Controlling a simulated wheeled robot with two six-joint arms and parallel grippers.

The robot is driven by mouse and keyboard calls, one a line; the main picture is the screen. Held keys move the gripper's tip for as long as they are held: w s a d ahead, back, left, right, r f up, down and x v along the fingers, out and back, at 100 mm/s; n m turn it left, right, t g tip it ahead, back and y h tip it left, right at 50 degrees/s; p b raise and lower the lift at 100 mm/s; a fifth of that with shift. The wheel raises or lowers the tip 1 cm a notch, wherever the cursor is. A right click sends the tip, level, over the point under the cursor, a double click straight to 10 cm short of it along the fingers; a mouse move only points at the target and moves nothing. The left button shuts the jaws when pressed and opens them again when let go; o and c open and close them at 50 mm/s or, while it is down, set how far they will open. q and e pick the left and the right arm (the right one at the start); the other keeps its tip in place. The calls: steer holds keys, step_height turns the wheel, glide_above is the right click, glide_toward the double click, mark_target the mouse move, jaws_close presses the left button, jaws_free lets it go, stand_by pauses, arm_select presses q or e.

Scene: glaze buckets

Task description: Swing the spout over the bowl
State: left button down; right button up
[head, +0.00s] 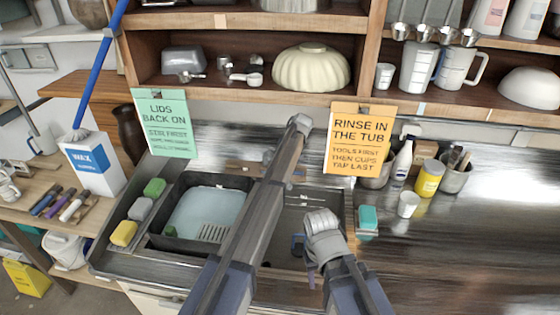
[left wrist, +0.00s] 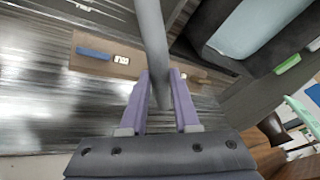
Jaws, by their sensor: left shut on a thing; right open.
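The spout (left wrist: 152,35) is a smooth grey tube in the left wrist view. The lavender fingers of my left gripper (left wrist: 161,74) are shut on it. In the head view my left forearm hides the gripper and most or all of the spout. The left sink bowl holds a dark tub (head: 165,242) of pale blue water (head: 205,212); the water also shows in the left wrist view (left wrist: 255,25). The right sink bowl (head: 310,199) is dark and partly covered by my arms. My right gripper (head: 312,272) is open above that bowl, its fingers partly hidden by its wrist.
Green, grey and yellow sponges (head: 140,209) line the left edge of the sink. A teal sponge (head: 368,217) and a white cup (head: 408,204) stand right of it. A wooden board with a blue piece (left wrist: 95,53) lies near the spout. The right counter (head: 450,250) is clear.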

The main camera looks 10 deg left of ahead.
arm_select(q)
steer(key=c, duration=0.7)
jaws_free()
steer(key=shift+o, duration=0.2)
steer(key=shift+s+a, duration=0.1)
